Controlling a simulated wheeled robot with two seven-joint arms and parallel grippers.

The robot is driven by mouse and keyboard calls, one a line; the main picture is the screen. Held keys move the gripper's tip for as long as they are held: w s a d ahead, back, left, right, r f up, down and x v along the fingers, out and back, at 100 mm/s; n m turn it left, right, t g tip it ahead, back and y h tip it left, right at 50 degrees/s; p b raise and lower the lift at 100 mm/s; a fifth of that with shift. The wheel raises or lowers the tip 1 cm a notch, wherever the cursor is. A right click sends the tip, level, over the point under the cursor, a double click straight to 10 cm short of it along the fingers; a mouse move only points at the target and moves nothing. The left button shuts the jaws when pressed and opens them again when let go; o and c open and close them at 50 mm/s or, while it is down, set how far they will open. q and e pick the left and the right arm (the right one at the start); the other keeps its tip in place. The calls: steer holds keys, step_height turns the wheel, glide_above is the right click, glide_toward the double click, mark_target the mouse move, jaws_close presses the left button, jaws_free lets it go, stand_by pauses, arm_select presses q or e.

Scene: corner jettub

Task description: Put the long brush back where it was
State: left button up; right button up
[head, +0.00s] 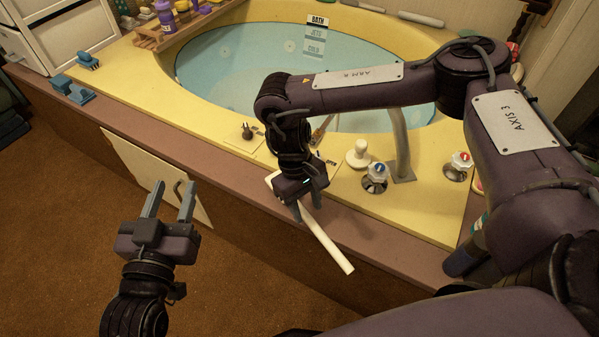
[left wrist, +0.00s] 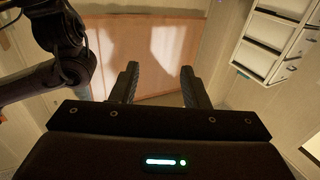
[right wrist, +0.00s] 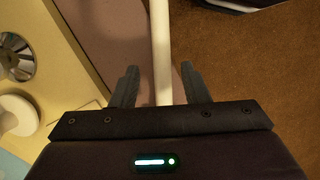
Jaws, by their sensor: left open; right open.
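The long brush (head: 333,249) has a long white handle. It lies slantwise at the brown front ledge of the tub, its lower end sticking out past the edge. Its upper part is partly hidden behind my right gripper (head: 307,207), so I cannot make out its bristles. My right gripper is open, pointing down, with its fingers on either side of the handle. In the right wrist view the white handle (right wrist: 161,45) runs between the two open fingers. My left gripper (head: 170,193) is open and empty, away from the brush, in front of the tub's side panel.
The yellow tub rim (head: 215,133) surrounds blue water (head: 240,75). A tap (head: 401,145), a left tap knob (head: 375,175), a right knob (head: 459,163) and a white knobbed object (head: 358,154) stand near my right arm. White drawers (head: 70,35) stand behind.

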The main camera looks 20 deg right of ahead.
mark_target(304, 210)
steer(key=p+v, duration=0.1)
steer(key=v, duration=0.2)
steer(key=p+v, duration=0.1)
steer(key=v, duration=0.2)
steer(key=shift+r+p, duration=0.1)
steer(key=shift+p, duration=0.3)
arm_select(q)
steer(key=s+a+f+g+y+p, duration=0.1)
steer(key=s+a+f+g+y, duration=0.1)
steer(key=s+f+g, duration=0.4)
steer(key=s+a+f+g+y+p, duration=0.1)
steer(key=s+f+g, duration=0.5)
steer(key=f, duration=0.7)
steer(key=shift+s+a+y, duration=0.3)
steer(key=shift+a+y, duration=0.6)
steer(key=shift+y, duration=0.2)
arm_select(e)
steer(key=v, duration=0.5)
arm_select(q)
steer(key=shift+f, duration=0.1)
